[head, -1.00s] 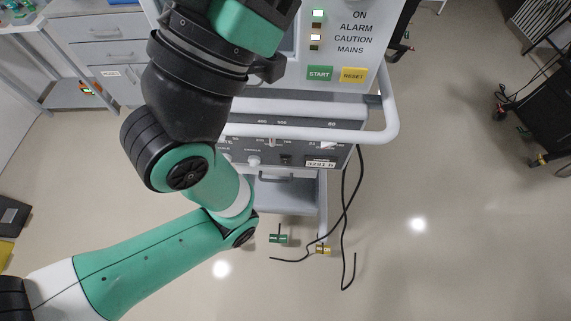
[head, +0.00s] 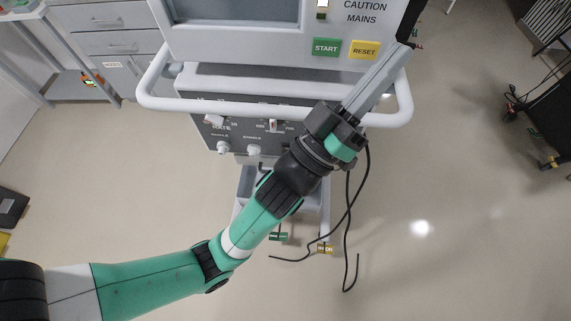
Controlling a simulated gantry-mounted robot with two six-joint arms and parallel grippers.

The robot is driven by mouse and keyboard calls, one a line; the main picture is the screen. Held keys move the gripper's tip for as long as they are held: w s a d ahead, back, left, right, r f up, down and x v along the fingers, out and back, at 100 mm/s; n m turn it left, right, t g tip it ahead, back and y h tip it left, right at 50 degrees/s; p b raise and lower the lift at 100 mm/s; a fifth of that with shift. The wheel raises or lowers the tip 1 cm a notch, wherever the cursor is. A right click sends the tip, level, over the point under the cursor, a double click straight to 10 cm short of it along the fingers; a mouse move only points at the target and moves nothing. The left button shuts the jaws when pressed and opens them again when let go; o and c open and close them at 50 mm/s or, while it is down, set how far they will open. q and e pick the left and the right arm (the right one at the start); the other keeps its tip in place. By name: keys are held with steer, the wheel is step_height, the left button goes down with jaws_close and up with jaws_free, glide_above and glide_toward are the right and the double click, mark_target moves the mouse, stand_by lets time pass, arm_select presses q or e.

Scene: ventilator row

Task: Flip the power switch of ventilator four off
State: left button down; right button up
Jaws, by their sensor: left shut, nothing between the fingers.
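One ventilator (head: 240,75) fills the upper middle of the head view, with a green START button (head: 326,47) and a yellow RESET button (head: 365,49). Nothing legible here tells its number. Its lower dark panel (head: 240,130) has white knobs and a small slider. The right part of that panel is covered by my left wrist, and I see no power switch. My left gripper (head: 408,22) is shut and empty. My right gripper is not in view.
A white rail (head: 160,103) wraps the ventilator's front, and my left gripper crosses its right part. Black cables (head: 349,215) hang down to the floor at right. A drawer cabinet (head: 112,45) stands at left, a black cart (head: 550,110) at right. The right floor is mostly clear.

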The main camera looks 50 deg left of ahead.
mark_target(287, 150)
arm_select(q)
steer(key=d+f+m+g+h+b, duration=0.1)
steer(key=d+f+m+h, duration=0.15)
steer(key=f, duration=0.45)
steer(key=d+f+m+g+h+b, duration=0.1)
steer(key=d+f+h, duration=0.25)
steer(key=f, duration=0.35)
steer(key=s+a+f+m+g+y+p, duration=0.1)
steer(key=s+a+f+m+y, duration=0.1)
steer(key=s+a+f+m, duration=0.4)
steer(key=s+a+f+m+y, duration=0.1)
steer(key=s+a+f+m, duration=0.2)
steer(key=a, duration=0.5)
steer(key=s+a+f+m+g+y, duration=0.3)
steer(key=s+f+m+g, duration=0.1)
steer(key=s+f+m, duration=0.6)
steer(key=shift+s+a+f+m+y+p, duration=0.15)
steer(key=shift+s+f+m+y+p, duration=0.05)
steer(key=shift+f+m+y+p, duration=0.25)
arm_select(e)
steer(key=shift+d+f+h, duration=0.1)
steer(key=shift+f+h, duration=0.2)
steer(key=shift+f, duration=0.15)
arm_select(q)
steer(key=shift+w, duration=0.1)
